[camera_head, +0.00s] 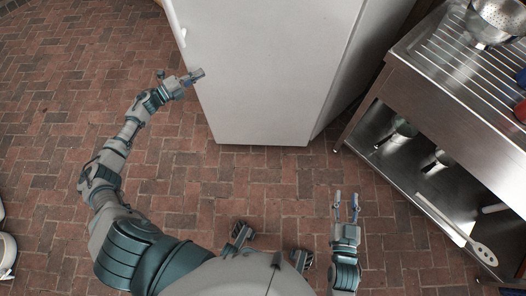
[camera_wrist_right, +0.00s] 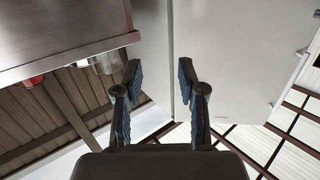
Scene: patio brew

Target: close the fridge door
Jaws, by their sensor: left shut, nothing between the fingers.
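The white fridge door (camera_head: 270,70) faces me at the top middle of the head view, and no open gap shows along its visible edges. Its white handle (camera_head: 176,24) runs along the upper left edge. The door also shows in the right wrist view (camera_wrist_right: 235,60). My left gripper (camera_head: 198,75) is shut and empty at the door's left edge, just below the handle; I cannot tell if it touches the door. My right gripper (camera_head: 346,207) is open and empty, low in front of the fridge's right side. Its two fingers also show spread in the right wrist view (camera_wrist_right: 160,80).
A steel sink counter (camera_head: 440,75) with a lower shelf (camera_head: 440,190) stands at the right. A colander (camera_head: 497,20) sits on top, and a slotted spatula (camera_head: 455,230) lies on the shelf. The brick floor (camera_head: 50,120) at the left is clear.

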